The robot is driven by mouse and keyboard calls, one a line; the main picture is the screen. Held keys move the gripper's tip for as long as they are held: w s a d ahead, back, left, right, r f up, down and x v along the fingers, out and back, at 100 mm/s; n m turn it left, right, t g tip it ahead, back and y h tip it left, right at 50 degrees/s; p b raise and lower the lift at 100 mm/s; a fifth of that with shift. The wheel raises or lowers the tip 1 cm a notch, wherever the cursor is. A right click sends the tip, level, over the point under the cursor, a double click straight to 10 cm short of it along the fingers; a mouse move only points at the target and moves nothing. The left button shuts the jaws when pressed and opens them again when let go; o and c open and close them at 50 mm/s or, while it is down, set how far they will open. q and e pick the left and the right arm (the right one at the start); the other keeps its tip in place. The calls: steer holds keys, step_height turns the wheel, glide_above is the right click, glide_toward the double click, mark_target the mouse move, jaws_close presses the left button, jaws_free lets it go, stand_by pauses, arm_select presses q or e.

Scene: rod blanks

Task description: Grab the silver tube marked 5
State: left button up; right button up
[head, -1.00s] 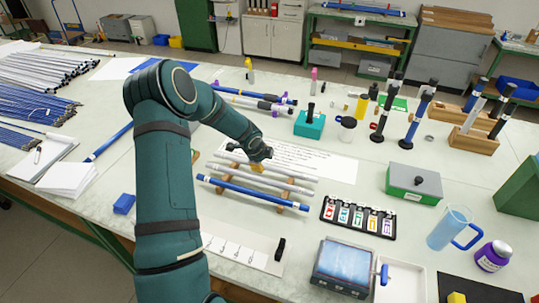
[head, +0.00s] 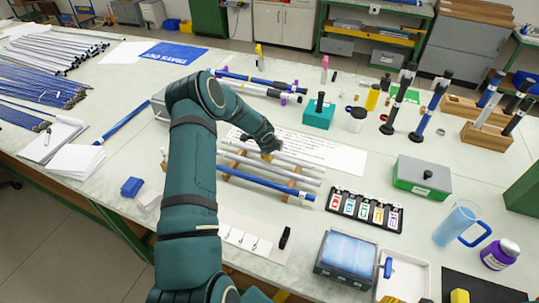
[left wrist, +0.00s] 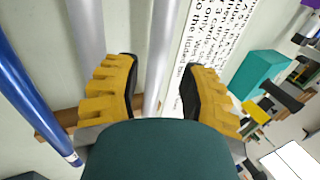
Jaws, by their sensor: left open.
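Several silver tubes (head: 295,174) lie side by side on a wooden rack in the middle of the table, with a blue tube (head: 265,183) in front of them. My left gripper (head: 270,147) is over the far side of the rack. In the left wrist view the left gripper (left wrist: 158,88) is open, its yellow fingers on either side of one silver tube (left wrist: 160,40). A second silver tube (left wrist: 87,35) and the blue tube (left wrist: 32,90) lie left of the fingers. No number mark is readable on the tubes.
A printed sheet (head: 345,158) lies behind the rack. A black strip of coloured cards (head: 365,208) and a green-grey box (head: 422,178) stand to the right. A teal block (head: 319,115) is behind. A blue block (head: 131,187) lies left of my arm.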

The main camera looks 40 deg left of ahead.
arm_select(q)
steer(key=x, duration=0.4)
steer(key=shift+a+f, duration=0.1)
steer(key=shift+f, duration=0.1)
steer(key=shift+s, duration=0.1)
jaws_close()
